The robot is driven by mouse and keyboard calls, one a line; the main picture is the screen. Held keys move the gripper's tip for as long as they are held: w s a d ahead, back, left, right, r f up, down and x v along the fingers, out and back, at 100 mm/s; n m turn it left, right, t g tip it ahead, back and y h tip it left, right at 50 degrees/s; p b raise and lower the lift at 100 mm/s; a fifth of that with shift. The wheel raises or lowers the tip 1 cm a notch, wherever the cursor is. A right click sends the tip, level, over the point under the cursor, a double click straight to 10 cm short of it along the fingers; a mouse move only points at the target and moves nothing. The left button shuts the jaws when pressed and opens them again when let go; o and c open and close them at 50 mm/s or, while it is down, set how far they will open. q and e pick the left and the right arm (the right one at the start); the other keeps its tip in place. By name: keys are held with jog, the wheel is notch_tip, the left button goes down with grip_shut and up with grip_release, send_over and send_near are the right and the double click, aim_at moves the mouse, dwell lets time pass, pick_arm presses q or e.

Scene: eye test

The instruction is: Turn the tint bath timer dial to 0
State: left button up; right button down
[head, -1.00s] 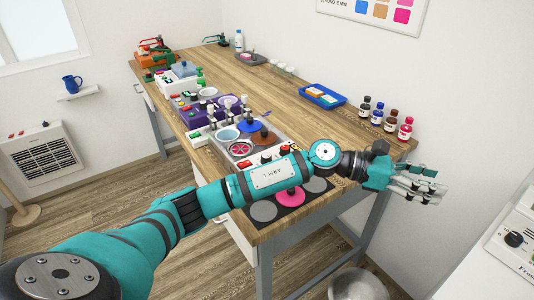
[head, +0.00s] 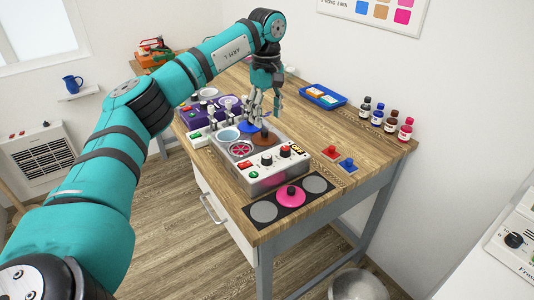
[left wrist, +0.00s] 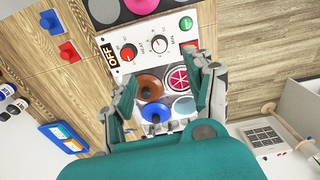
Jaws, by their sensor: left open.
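The tint bath is a silver box (head: 256,184) on the wooden table, with round coloured wells on top and a white control panel (left wrist: 143,46) on its front. In the left wrist view the dials are near OFF (left wrist: 128,53) and further right (left wrist: 159,44); the dial settings are too small to read. My left gripper (head: 263,112) is open and empty above the back of the bath, apart from the dials.
A dark mat with a pink disc (head: 290,196) lies in front of the bath. Red (head: 331,152) and blue (head: 347,164) knobbed pieces lie to its right. Several bottles (head: 390,125) and a blue tray (head: 323,97) stand behind. A purple unit (head: 205,112) stands left of the bath.

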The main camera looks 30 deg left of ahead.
aim_at(267, 156)
pick_arm(q)
notch_tip(267, 156, down, 14)
jog(key=shift+r+p, duration=0.1)
jog(key=shift+p, duration=0.95)
jog(key=shift+c, duration=0.2)
grip_shut()
